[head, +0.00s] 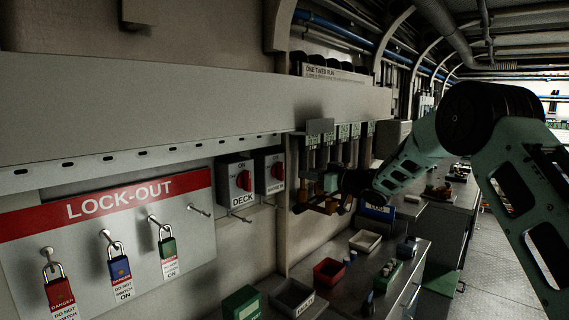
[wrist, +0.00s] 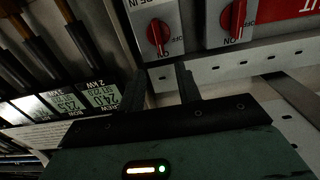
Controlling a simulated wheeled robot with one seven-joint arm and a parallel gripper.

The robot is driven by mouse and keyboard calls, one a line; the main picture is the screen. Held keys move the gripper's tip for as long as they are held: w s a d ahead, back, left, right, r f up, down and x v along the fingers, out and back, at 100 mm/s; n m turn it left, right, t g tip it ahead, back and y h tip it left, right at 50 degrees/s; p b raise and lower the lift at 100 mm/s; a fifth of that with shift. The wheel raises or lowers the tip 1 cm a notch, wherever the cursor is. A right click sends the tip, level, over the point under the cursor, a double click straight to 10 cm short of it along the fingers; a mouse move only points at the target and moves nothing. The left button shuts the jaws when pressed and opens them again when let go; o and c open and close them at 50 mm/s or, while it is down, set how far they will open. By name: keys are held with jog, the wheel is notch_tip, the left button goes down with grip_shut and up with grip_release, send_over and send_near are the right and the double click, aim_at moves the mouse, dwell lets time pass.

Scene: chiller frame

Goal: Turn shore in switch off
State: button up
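The shore in switch (head: 270,172) is a grey box with a red knob, right of the DECK switch (head: 238,181) in the head view. The wrist view is upside down and shows the shore in switch (wrist: 158,35) at the top centre, its label partly cut off. Its red knob stands roughly upright, in line with the ON mark. My gripper (wrist: 160,82) is open and empty, its two dark fingers apart, pointing toward the panel. It is short of the knob and not touching it. In the head view my gripper's fingers are hard to make out against the dark tools.
The DECK switch (wrist: 230,18) is close beside it. A LOCK-OUT board (head: 110,225) with several padlocks hangs at the left. Hanging meters (head: 342,135) are at the right of the switches. A bench below holds a red bin (head: 328,272) and other small items.

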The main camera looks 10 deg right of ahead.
aim_at(283, 167)
jog(key=p+x, duration=0.4)
jog(key=x, duration=0.5)
jog(key=shift+w+a+r, duration=0.15)
jog(key=shift+w+a, duration=0.05)
jog(key=shift+x, duration=0.75)
grip_shut()
